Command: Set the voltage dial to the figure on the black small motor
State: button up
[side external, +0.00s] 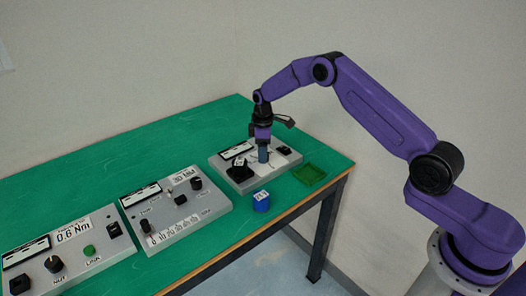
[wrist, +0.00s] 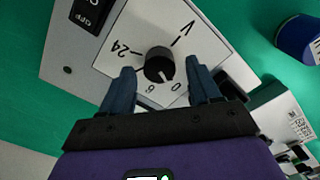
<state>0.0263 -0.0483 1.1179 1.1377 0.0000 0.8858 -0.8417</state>
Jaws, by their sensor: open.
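The voltage dial (wrist: 159,66) is a black round knob on a white plate marked V, 24, 6 and 0. Its pale mark seems to face the 0 and 6 side; the exact setting is unclear. My gripper (wrist: 161,84) is open, one finger on each side of the knob, with gaps visible. In the side external view my gripper (side external: 263,155) points down over the right-hand panel (side external: 222,162) and hides the dial.
A blue cylinder with a white label (side external: 261,204) stands in front of the panel. A green tray (side external: 310,174) lies to its right. A black OFF switch (wrist: 91,14) is beside the dial plate. Two other panels (side external: 178,212) (side external: 62,262) stand to the left.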

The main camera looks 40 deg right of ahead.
jog(key=shift+f, duration=0.25)
jog(key=c, duration=1)
jog(key=shift+c, duration=0.2)
